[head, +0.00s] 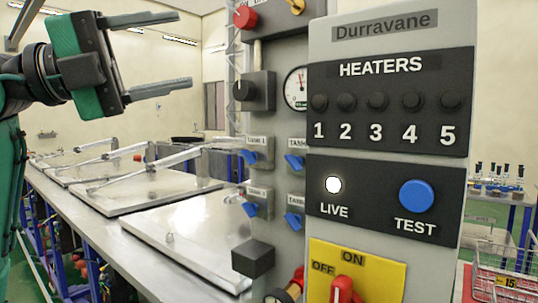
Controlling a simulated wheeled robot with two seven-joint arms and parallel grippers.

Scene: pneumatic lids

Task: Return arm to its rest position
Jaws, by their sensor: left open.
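My left gripper (162,54) is at the upper left in the head view, at the end of a green and dark grey arm that comes in from the left. Its two grey fingers point right and stand wide apart, with nothing between them. It is raised above the steel table and apart from the control panel. My right gripper is not in view.
A grey control panel (325,200) fills the right, with a blue TEST button (416,196), a lit LIVE lamp (333,184) and a red switch (345,290). Below left, a long steel table (80,213) carries several metal lids (145,190). A wire basket (505,275) stands far right.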

